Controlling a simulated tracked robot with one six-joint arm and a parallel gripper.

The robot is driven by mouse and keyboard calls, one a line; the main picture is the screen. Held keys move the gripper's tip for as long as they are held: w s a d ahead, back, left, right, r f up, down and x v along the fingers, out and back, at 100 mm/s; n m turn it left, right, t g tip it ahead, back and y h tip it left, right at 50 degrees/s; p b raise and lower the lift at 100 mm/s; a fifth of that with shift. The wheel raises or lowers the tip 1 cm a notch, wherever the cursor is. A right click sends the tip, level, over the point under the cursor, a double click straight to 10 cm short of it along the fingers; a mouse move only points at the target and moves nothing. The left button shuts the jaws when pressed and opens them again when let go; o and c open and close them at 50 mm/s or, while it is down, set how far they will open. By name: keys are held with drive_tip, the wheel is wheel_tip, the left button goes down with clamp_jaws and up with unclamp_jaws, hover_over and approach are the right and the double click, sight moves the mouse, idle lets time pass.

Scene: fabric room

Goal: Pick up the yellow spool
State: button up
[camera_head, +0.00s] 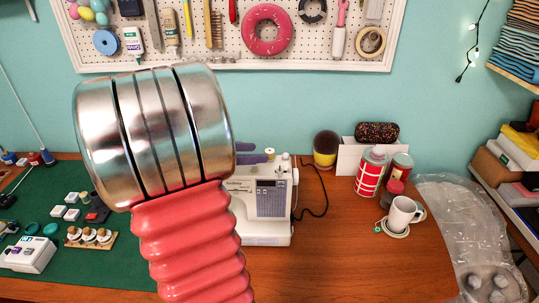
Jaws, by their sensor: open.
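A small yellow spool (270,153) stands at the top of the white sewing machine (265,208), near its left end. My gripper (260,153) shows only in part, as two grey-purple fingers coming out from behind my large silver arm joint. The fingers are apart and point right, with their tips close to the spool. I cannot tell whether they touch it or are at its depth. My silver and red arm hides the left part of the machine and the rest of the gripper.
A dark and yellow container (326,149), red-and-white cans (371,172) and a white mug (402,214) stand right of the machine. A green mat (105,270) with small parts lies left. A pegboard (330,52) hangs behind. The front middle of the wooden table (345,265) is clear.

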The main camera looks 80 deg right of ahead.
sight(266, 152)
drive_tip(key=shift+x, duration=2.6)
drive_tip(key=shift+w+d+f, duration=0.1)
drive_tip(key=shift+w, duration=0.05)
drive_tip(key=shift+c, duration=0.4)
clamp_jaws()
wheel_tip(266, 152, up, 10)
